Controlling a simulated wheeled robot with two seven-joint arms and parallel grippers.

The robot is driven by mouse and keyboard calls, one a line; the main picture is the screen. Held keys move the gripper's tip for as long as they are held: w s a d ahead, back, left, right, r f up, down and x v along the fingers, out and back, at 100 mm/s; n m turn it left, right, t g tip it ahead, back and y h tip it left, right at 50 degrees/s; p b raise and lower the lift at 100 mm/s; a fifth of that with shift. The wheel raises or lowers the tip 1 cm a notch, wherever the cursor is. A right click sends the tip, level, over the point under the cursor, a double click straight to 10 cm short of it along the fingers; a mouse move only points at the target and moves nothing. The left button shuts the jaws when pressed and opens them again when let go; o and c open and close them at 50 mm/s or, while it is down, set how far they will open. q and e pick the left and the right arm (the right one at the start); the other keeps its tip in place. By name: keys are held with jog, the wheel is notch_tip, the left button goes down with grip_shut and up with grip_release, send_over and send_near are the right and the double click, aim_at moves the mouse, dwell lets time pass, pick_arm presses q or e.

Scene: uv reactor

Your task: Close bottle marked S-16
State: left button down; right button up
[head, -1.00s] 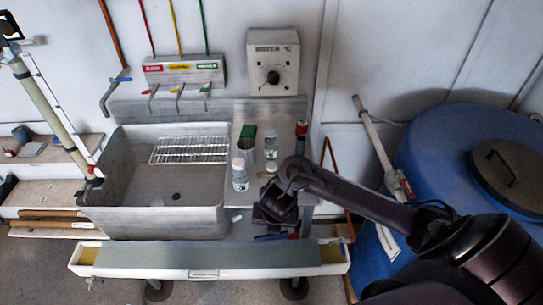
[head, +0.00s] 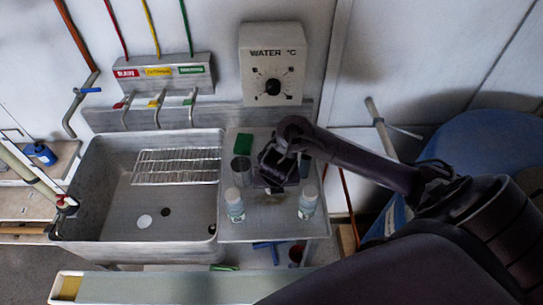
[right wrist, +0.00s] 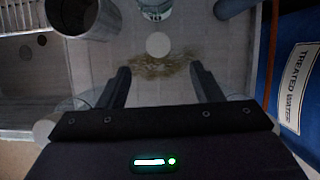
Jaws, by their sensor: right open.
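Two small bottles with white caps, a left one (head: 235,209) and a right one (head: 307,205), stand at the front of the metal side table. I cannot read S-16 on any label. My right gripper (head: 275,178) is open and points down behind and between them. In the right wrist view its fingers (right wrist: 158,85) are apart with nothing between the tips. A white round disc (right wrist: 158,45), perhaps a cap, lies on the table just beyond the fingertips. Another bottle (right wrist: 155,8) is cut off at the top edge, its mouth out of view. My left gripper is not in view.
A metal cup (head: 241,170) and a green block (head: 243,144) stand left of my gripper. The sink (head: 100,215) with a wire rack (head: 176,167) is further left. A blue barrel (head: 480,145) stands right. The water control box (head: 271,63) is on the wall behind.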

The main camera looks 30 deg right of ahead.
jog(key=b+x, duration=0.1)
jog(key=x, duration=0.1)
jog(key=shift+d+f+b, duration=0.1)
jog(key=shift+f+b, duration=0.25)
jog(key=shift+w+f, duration=0.1)
jog(key=shift+w, duration=0.15)
jog(key=shift+d+f, duration=0.1)
jog(key=shift+f, duration=0.25)
jog(key=b+x, duration=0.1)
jog(key=x, duration=0.2)
jog(key=shift+w+f+b, duration=0.15)
jog(key=shift+f+b, duration=0.15)
jog(key=shift+b, duration=0.05)
jog(key=shift+w+f, duration=0.2)
jog(key=shift+f, duration=0.2)
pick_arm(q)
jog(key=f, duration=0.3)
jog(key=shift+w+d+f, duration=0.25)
pick_arm(e)
jog(key=shift+c, duration=0.2)
